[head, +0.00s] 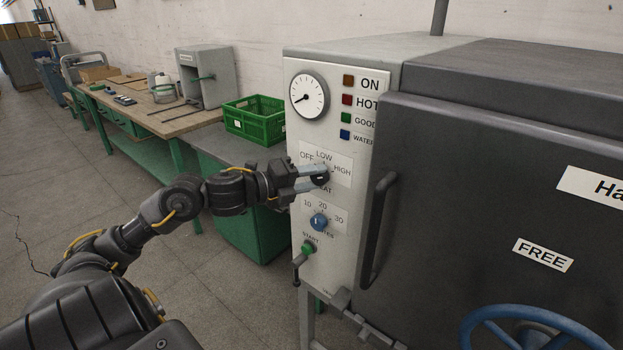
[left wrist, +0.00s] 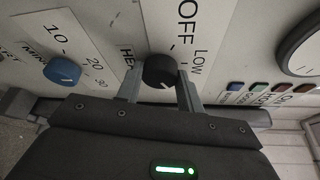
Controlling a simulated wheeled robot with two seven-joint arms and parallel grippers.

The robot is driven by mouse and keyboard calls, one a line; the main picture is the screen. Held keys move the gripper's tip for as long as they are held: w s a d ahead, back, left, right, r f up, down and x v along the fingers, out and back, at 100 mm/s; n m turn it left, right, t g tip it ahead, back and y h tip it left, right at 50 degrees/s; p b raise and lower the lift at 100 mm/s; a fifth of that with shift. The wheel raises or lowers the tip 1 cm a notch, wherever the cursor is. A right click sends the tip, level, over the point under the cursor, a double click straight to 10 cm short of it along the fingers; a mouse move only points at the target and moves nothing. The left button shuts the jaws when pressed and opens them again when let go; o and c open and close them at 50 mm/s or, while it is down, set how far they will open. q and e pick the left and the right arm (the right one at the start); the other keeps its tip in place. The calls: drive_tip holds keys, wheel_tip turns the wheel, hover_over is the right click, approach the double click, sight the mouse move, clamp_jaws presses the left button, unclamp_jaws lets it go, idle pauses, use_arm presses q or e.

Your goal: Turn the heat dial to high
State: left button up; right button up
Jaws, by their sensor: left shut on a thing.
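The heat dial (head: 321,179) is a black round knob on the pale control panel (head: 348,216), under the OFF, LOW and HIGH labels. My left gripper (head: 318,176) reaches it from the left, with its two grey fingers shut on the dial. In the left wrist view the dial (left wrist: 160,71) sits between the fingertips. A small white mark on it points down and slightly right there, away from OFF and past LOW. The HIGH label is hidden in that view, so I cannot tell the exact alignment. My right gripper is not in view.
A blue minutes dial (head: 319,222) and a green start knob (head: 308,249) sit below. A gauge (head: 309,95) and several coloured lamps are above. The dark door's handle (head: 379,230) sticks out at right. A green crate (head: 255,119) stands behind the arm.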

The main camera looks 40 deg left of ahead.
use_arm(q)
drive_tip(key=o, duration=1)
drive_tip(key=shift+s, duration=0.1)
drive_tip(key=shift+s+a+f, duration=0.1)
drive_tip(key=shift+s+a, duration=0.1)
drive_tip(key=shift+s, duration=0.3)
drive_tip(key=b+v, duration=0.1)
drive_tip(key=v, duration=0.8)
drive_tip(key=shift+s+b, duration=0.25)
drive_tip(key=shift+b, duration=0.15)
drive_tip(key=shift+a, duration=0.15)
